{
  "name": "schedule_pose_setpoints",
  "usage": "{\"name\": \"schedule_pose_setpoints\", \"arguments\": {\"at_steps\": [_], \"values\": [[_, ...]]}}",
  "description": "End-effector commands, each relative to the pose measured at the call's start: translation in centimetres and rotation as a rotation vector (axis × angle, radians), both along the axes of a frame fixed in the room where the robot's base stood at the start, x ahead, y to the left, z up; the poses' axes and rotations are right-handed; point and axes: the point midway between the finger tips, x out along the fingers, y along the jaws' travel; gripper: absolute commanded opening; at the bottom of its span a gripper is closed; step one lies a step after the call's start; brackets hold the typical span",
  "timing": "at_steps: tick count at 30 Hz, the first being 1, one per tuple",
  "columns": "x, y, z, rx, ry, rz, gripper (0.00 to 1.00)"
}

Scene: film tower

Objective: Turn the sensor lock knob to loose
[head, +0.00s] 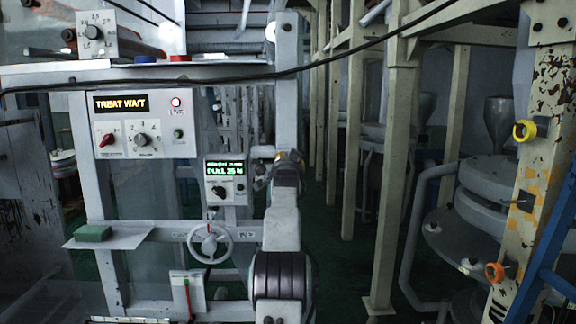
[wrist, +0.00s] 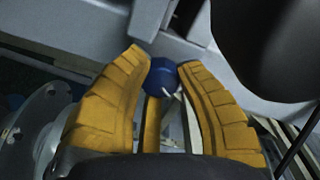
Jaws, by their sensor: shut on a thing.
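A dark blue knob (wrist: 158,76), which I take to be the sensor lock knob, sits between the yellow fingers of my gripper (wrist: 165,65) in the wrist view. The fingers are closed on it from both sides near their tips. A short white mark shows on or just below the knob; I cannot tell which position it points to. In the head view my gripper (head: 290,158) is beside the upright frame post, right of the small green display box. My own arm hides the knob there.
A panel (head: 148,126) reading "TREAT WAIT" hangs at the left. Below are the green display box (head: 226,182) and a handwheel (head: 210,243). A dark cable (head: 340,55) crosses above. Yellow (head: 524,130) and orange (head: 495,272) knobs are on the right post. The floor between the posts looks clear.

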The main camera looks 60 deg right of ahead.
Motion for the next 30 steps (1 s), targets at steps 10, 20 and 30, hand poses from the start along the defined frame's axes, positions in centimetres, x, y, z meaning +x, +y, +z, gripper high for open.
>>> {"name": "schedule_pose_setpoints", "arguments": {"at_steps": [10, 20, 30], "values": [[-0.02, 0.09, 0.47, -0.154, 0.218, -0.006, 0.0], [0.07, 0.17, 0.62, -0.246, 0.359, -0.012, 0.0], [0.12, 0.22, 0.76, -0.275, 0.402, -0.014, 0.0]]}}
